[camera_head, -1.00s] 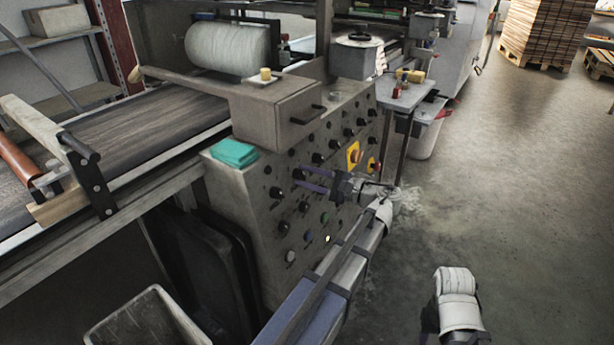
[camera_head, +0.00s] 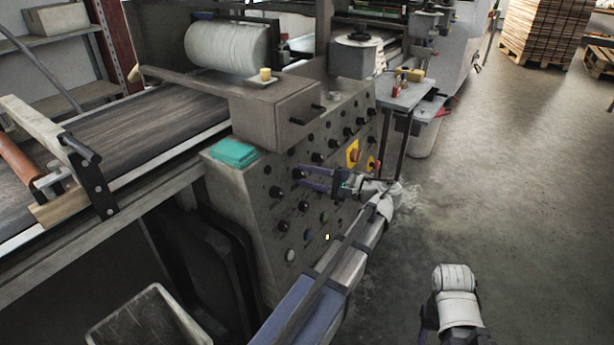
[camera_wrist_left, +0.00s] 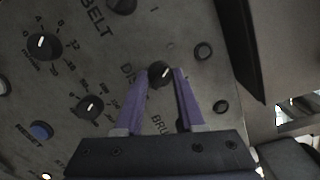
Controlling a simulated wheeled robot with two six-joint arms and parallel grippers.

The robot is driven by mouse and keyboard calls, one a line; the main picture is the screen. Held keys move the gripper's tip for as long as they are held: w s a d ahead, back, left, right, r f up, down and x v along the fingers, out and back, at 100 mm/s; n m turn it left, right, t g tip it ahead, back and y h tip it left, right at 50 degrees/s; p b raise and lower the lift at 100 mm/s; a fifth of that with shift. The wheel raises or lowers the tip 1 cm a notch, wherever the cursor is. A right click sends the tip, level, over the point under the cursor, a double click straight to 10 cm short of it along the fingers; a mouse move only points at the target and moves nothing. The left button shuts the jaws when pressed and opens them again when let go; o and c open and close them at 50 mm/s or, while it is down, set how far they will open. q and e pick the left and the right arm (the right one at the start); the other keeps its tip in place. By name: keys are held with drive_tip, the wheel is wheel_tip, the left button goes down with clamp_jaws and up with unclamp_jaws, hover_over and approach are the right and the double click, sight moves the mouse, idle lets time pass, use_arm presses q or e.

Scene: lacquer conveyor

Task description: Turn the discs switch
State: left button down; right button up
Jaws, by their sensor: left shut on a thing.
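The discs switch (camera_wrist_left: 160,73) is a small black knob with a white pointer mark on the grey control panel (camera_head: 262,205). In the left wrist view, the partly hidden lettering "DIS" stands left of it. My left gripper (camera_wrist_left: 162,78) has its two purple fingers on either side of the knob and is shut on it. The pointer mark tilts to the upper right. In the head view, my left gripper (camera_head: 302,178) reaches the panel face from the right, and its fingertips hide most of the knob. My right gripper is not in view.
Several other black knobs and a yellow-backed red switch (camera_head: 353,153) share the panel. A blue button (camera_wrist_left: 41,131) and another knob (camera_wrist_left: 90,107) lie close by. A teal cloth (camera_head: 233,153) rests on the panel's top.

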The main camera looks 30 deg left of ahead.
use_arm(q)
drive_tip(key=c, duration=0.5)
unclamp_jaws()
drive_tip(key=d, duration=0.7)
drive_tip(key=shift+w+d+r, duration=0.25)
drive_tip(key=shift+d, duration=0.1)
